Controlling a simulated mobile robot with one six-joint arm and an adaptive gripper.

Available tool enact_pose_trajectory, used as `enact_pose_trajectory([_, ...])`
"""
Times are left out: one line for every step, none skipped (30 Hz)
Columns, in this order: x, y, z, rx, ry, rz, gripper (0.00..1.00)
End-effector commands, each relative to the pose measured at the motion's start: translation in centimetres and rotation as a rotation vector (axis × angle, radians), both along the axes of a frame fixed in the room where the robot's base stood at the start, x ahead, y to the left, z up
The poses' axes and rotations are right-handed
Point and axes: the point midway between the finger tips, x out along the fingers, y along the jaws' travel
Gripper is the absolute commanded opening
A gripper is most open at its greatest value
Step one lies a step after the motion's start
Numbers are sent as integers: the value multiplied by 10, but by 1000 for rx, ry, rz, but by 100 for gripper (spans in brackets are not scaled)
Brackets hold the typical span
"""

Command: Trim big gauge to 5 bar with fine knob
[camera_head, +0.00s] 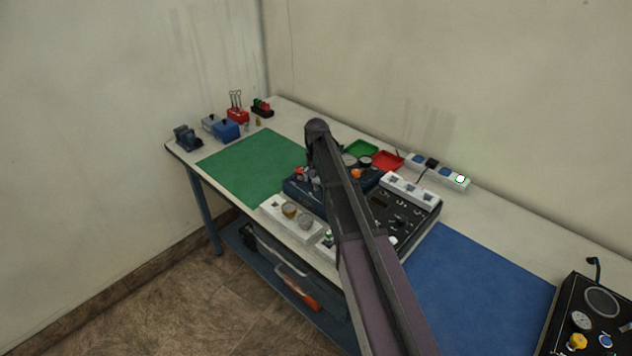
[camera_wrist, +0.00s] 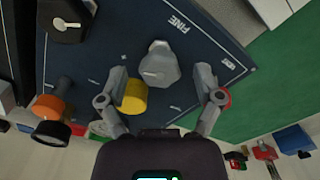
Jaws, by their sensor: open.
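In the wrist view, a grey faceted knob (camera_wrist: 158,65) stands on the dark blue panel (camera_wrist: 110,50) near the printed word FINE. My gripper (camera_wrist: 161,76) is open, with one finger on each side of this knob in the picture. I cannot tell how deep the fingers are, and I see no clear contact. A yellow knob (camera_wrist: 133,97) shows beside the left finger. In the head view my arm covers the gripper and part of the blue panel unit (camera_head: 294,189). I cannot make out the big gauge's reading in either view.
An orange part with a black round end (camera_wrist: 50,132) and a black dial with a white pointer (camera_wrist: 68,20) stand left in the wrist view. A black console (camera_head: 412,222) adjoins the blue unit. The green mat (camera_head: 250,165) and blue mat (camera_head: 480,285) are largely clear.

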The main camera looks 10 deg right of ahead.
Motion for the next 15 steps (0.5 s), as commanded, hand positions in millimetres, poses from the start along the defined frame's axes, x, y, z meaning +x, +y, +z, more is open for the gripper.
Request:
enact_pose_trajectory([0, 0, -1, 0, 0, 0, 84])
enact_pose_trajectory([0, 0, -1, 0, 0, 0, 84])
enact_pose_trajectory([0, 0, -1, 0, 0, 0, 84])
enact_pose_trajectory([0, 0, -1, 0, 0, 0, 84])
enact_pose_trajectory([0, 0, -1, 0, 0, 0, 84])
enact_pose_trajectory([0, 0, -1, 0, 0, 0, 84])
enact_pose_trajectory([0, 0, -1, 0, 0, 0, 84])
enact_pose_trajectory([0, 0, -1, 0, 0, 0, 84])
enact_pose_trajectory([0, 0, -1, 0, 0, 0, 84])
enact_pose_trajectory([0, 0, -1, 0, 0, 0, 84])
enact_pose_trajectory([0, 0, -1, 0, 0, 0, 78])
enact_pose_trajectory([0, 0, -1, 0, 0, 0, 66])
enact_pose_trajectory([0, 0, -1, 0, 0, 0, 57])
enact_pose_trajectory([0, 0, -1, 0, 0, 0, 48])
enact_pose_trajectory([0, 0, -1, 0, 0, 0, 36])
